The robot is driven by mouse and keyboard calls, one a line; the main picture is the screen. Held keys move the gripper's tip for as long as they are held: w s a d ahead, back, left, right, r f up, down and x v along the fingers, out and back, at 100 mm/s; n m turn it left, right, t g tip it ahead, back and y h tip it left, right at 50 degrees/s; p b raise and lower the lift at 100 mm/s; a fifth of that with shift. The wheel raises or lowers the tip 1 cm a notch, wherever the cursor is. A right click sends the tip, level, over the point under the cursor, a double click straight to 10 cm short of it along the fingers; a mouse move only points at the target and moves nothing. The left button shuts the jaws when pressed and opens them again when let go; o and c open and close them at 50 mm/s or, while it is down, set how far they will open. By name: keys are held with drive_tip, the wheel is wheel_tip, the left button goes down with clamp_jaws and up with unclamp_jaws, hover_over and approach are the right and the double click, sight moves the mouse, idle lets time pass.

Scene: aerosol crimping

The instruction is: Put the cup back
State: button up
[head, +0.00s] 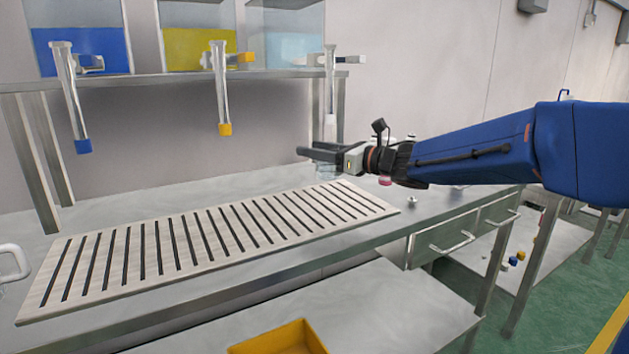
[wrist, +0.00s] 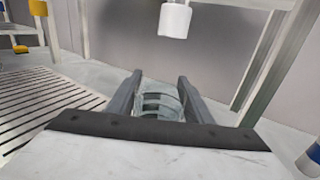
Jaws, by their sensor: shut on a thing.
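My gripper (head: 318,153) is above the right end of the workbench, under the shelf. In the wrist view its two fingers (wrist: 158,88) are closed around a clear, see-through cup (wrist: 160,104). In the head view the cup (head: 325,171) shows faintly below the fingers, partly hidden by them. The cup looks held above the bench, but its exact gap to the surface is hard to tell.
A slatted drain board (head: 205,236) covers the bench's front. Dispenser tubes with blue (head: 84,146), yellow (head: 225,129) and white (head: 330,127) tips hang from the shelf (head: 190,78). The white tip (wrist: 174,20) is just beyond my gripper. A yellow bin (head: 280,340) sits below.

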sight(338, 177)
drive_tip(key=shift+d+f, duration=0.1)
drive_tip(key=shift+f, duration=3.1)
drive_tip(key=o, duration=1.1)
drive_tip(key=shift+f, duration=0.15)
drive_tip(key=shift+s+d, duration=0.1)
drive_tip(key=shift+d, duration=0.1)
drive_tip(key=v, duration=1.1)
drive_tip(key=shift+s+d, duration=0.1)
drive_tip(key=shift+d, duration=0.15)
